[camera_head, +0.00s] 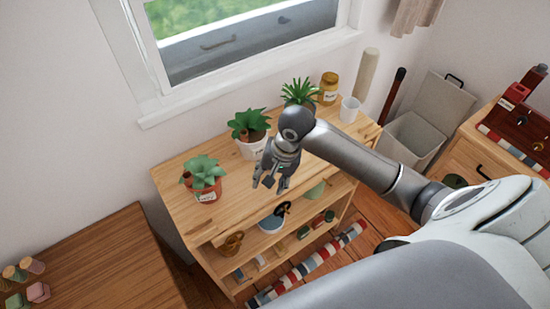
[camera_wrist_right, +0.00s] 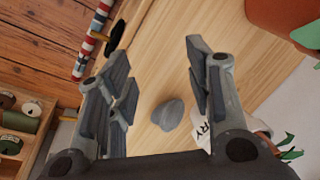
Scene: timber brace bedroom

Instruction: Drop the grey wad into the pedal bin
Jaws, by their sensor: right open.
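The grey wad (camera_wrist_right: 168,115) is a small rounded lump on the wooden shelf top, seen in the right wrist view. It lies between the spread fingers of my right gripper (camera_wrist_right: 160,85), with clear gaps on both sides. In the head view my right gripper (camera_head: 270,182) hangs over the front of the shelf unit, and I cannot make out the wad there. The pedal bin (camera_head: 413,137) appears to be the pale bin at the right of the shelf unit, its lid (camera_head: 442,103) raised. My left gripper is not in view.
On the shelf unit (camera_head: 180,172) stand a terracotta plant pot (camera_head: 207,195), a white plant pot (camera_head: 252,150), another plant (camera_head: 300,92), a yellow jar (camera_head: 328,88) and a white cup (camera_head: 350,109).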

